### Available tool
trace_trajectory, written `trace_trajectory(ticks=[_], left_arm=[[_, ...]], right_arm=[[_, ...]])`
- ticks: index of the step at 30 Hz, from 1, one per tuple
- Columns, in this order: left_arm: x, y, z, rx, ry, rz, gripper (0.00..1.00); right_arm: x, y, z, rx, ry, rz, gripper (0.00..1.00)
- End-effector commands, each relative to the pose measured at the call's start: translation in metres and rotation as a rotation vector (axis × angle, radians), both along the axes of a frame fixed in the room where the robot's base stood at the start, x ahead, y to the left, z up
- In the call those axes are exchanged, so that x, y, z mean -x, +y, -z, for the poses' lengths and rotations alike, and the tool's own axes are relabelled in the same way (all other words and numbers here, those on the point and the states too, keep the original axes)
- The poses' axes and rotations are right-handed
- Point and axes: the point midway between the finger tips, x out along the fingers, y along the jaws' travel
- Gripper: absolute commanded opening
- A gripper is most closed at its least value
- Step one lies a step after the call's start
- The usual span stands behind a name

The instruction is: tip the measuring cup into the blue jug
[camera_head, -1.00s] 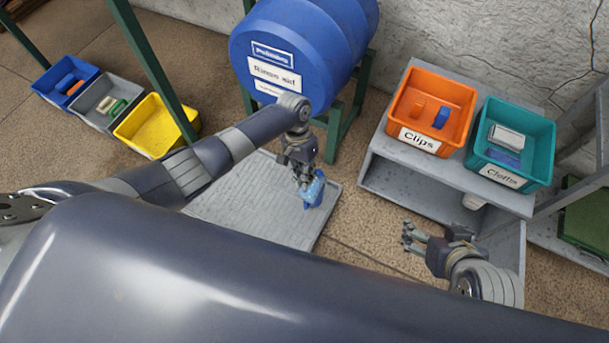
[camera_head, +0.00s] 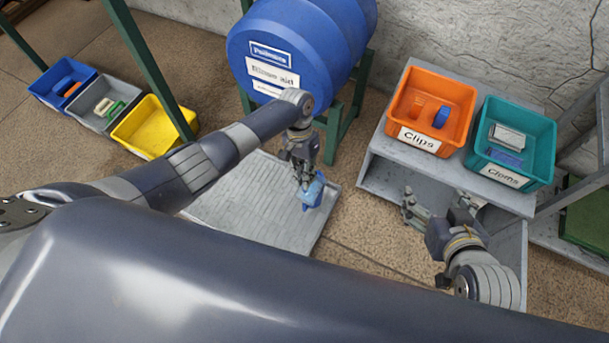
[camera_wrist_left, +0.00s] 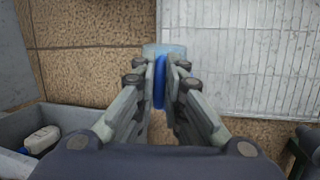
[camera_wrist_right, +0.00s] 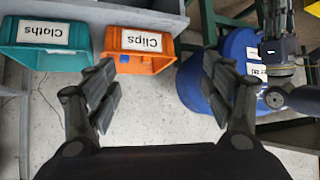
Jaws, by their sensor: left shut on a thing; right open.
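The blue jug (camera_head: 312,193) is over the grey slatted tray (camera_head: 235,205), below the front of the big blue drum. My left gripper (camera_head: 304,184) is shut on it. In the left wrist view a dark blue upright part of the jug (camera_wrist_left: 160,82) is between the fingers, with a lighter blue part beyond. I cannot tell whether the jug touches the tray. My right gripper (camera_head: 436,208) is open and empty in front of the grey shelf's opening. Its spread fingers also show in the right wrist view (camera_wrist_right: 158,90). I cannot make out the measuring cup.
The blue drum (camera_head: 285,45) stands on a green frame behind the tray. An orange Clips bin (camera_head: 415,138) and a teal Cloths bin (camera_head: 505,178) stand on the grey shelf (camera_head: 385,150). Blue, grey and yellow bins (camera_head: 145,128) are at far left.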

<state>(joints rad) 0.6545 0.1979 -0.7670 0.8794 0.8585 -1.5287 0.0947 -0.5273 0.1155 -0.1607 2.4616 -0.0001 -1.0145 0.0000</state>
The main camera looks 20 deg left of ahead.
Motion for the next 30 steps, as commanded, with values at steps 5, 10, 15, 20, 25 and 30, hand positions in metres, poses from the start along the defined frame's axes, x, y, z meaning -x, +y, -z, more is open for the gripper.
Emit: trace_trajectory(ticks=[5, 10, 15, 20, 25, 30], left_arm=[[0.000, 0.000, 0.000, 0.000, 0.000, 0.000, 0.00], [0.000, 0.000, 0.000, 0.000, 0.000, 0.000, 0.00], [-0.002, 0.000, 0.000, -0.002, 0.009, 0.000, 0.00], [-0.002, 0.000, 0.000, -0.002, 0.010, -0.001, 0.00], [-0.002, 0.000, -0.001, -0.003, 0.013, 0.000, 0.00], [-0.003, 0.000, 0.000, -0.003, 0.016, 0.000, 0.00]], right_arm=[[0.000, 0.000, 0.000, 0.000, 0.000, 0.000, 0.75], [0.000, 0.000, 0.000, 0.000, -0.002, 0.000, 0.75], [-0.011, 0.005, -0.010, -0.017, -0.073, -0.006, 0.75], [-0.011, 0.005, -0.012, -0.017, -0.076, -0.006, 0.75], [-0.014, 0.006, -0.015, -0.022, -0.093, -0.007, 0.75], [-0.016, 0.007, -0.016, -0.025, -0.108, -0.008, 0.75]])
